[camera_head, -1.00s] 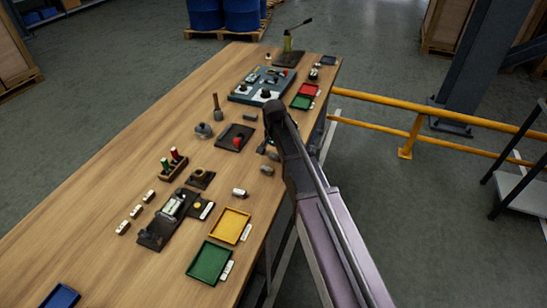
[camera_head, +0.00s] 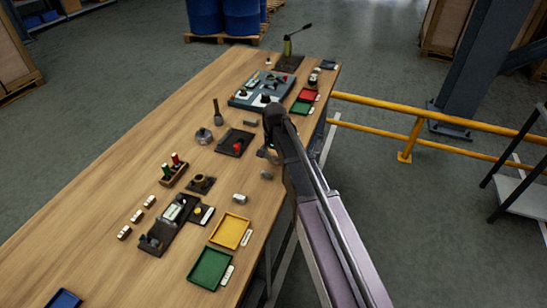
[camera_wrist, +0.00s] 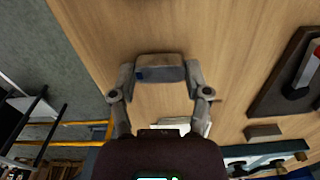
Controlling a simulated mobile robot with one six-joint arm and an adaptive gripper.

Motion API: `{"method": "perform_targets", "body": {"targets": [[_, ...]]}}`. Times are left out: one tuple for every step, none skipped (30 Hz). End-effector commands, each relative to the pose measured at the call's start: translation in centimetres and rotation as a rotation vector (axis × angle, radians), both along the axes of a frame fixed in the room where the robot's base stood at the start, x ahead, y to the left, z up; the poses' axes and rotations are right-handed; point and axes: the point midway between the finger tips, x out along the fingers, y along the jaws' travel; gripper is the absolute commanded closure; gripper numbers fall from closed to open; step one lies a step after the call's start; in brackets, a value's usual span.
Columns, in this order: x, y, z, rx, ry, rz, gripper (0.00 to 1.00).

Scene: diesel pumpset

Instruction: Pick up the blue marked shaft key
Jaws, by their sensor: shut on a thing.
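The blue marked shaft key is a grey block (camera_wrist: 170,66) with a small blue mark near its left end. In the wrist view it sits between the fingertips of my gripper (camera_wrist: 161,72), which are shut on its two ends. I cannot tell whether it touches the wooden table or is just above it. In the head view my gripper (camera_head: 269,152) is at the right edge of the table, and my arm hides most of the held key.
A dark plate with a red knob (camera_head: 236,146) is to the left. A yellow tray (camera_head: 229,231) and green tray (camera_head: 209,268) stand nearer.

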Motion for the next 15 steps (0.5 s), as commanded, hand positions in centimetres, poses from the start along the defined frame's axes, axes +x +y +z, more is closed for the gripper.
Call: {"method": "perform_targets", "body": {"targets": [[0.0,0.0,0.7,0.000,0.000,0.000,0.90],[0.0,0.0,1.0,0.000,0.000,0.000,0.90],[0.0,0.0,1.3,0.000,0.000,0.000,0.90],[0.0,0.0,1.6,0.000,0.000,0.000,0.90],[0.0,0.0,1.9,0.000,0.000,0.000,0.90],[0.0,0.0,2.3,0.000,0.000,0.000,0.90],[0.0,0.0,2.6,0.000,0.000,0.000,0.90],[0.0,0.0,2.9,0.000,0.000,0.000,0.90],[-0.9,-0.3,2.8,0.000,0.000,0.000,0.90],[-1.8,-0.6,2.7,0.000,0.000,0.000,0.90],[-2.5,-0.9,2.7,0.000,0.000,0.000,0.90],[-3.3,-1.2,2.8,0.000,0.000,0.000,0.90],[-4.0,-1.4,2.8,0.000,0.000,0.000,0.90],[-4.7,-1.7,2.9,0.000,0.000,0.000,0.90],[-5.6,-2.0,3.0,0.000,0.000,0.000,0.90]]}}
